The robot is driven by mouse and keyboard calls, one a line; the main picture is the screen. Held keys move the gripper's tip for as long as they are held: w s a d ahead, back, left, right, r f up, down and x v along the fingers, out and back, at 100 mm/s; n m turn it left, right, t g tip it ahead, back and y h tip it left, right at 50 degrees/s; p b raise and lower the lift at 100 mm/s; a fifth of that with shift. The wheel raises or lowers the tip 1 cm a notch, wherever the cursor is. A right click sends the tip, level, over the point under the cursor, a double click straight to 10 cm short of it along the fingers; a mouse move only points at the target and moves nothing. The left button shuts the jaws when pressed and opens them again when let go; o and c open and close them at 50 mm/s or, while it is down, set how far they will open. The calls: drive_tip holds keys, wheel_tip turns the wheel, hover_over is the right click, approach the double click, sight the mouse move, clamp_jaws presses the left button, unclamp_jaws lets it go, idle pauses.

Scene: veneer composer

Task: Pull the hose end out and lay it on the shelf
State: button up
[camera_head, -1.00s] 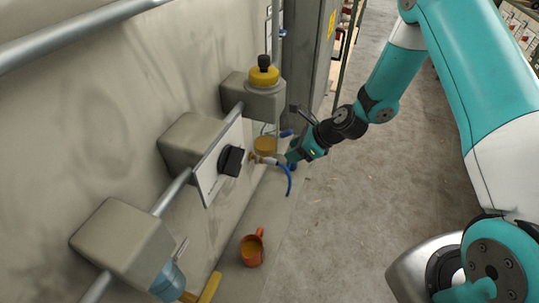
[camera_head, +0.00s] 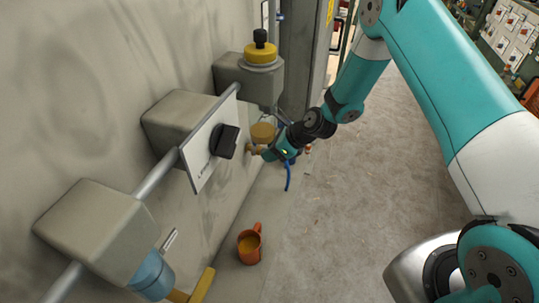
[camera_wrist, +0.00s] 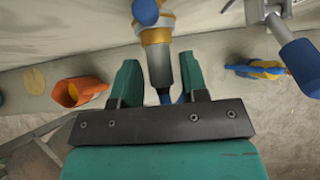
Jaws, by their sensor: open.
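The hose end (camera_wrist: 160,68), a grey barrel by a brass collar, stands between the fingers of my gripper (camera_wrist: 157,78) in the wrist view. The fingers are open on either side, with a visible gap on the left; whether the right one touches is unclear. A blue hose (camera_head: 288,178) hangs down below my gripper (camera_head: 266,152) in the head view. There my gripper is at the wall fitting and hides most of the hose end. The shelf (camera_head: 228,280) is the ledge along the foot of the wall.
An orange mug (camera_head: 250,245) stands on the shelf and also shows in the wrist view (camera_wrist: 80,92). A blue-and-yellow object (camera_wrist: 255,68) lies at right, near a blue handle (camera_wrist: 300,62). Grey boxes, a black knob (camera_head: 224,140) and a yellow-black button (camera_head: 261,52) project from the wall.

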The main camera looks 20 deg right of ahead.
drive_tip(key=shift+c, duration=0.2)
clamp_jaws()
drive_tip(key=shift+s+d+p, duration=0.2)
drive_tip(key=shift+s+d, duration=0.6)
drive_tip(key=shift+d, duration=0.3)
drive_tip(key=shift+s+d+p, duration=0.2)
drive_tip(key=shift+s+d, duration=0.6)
drive_tip(key=shift+d, duration=0.25)
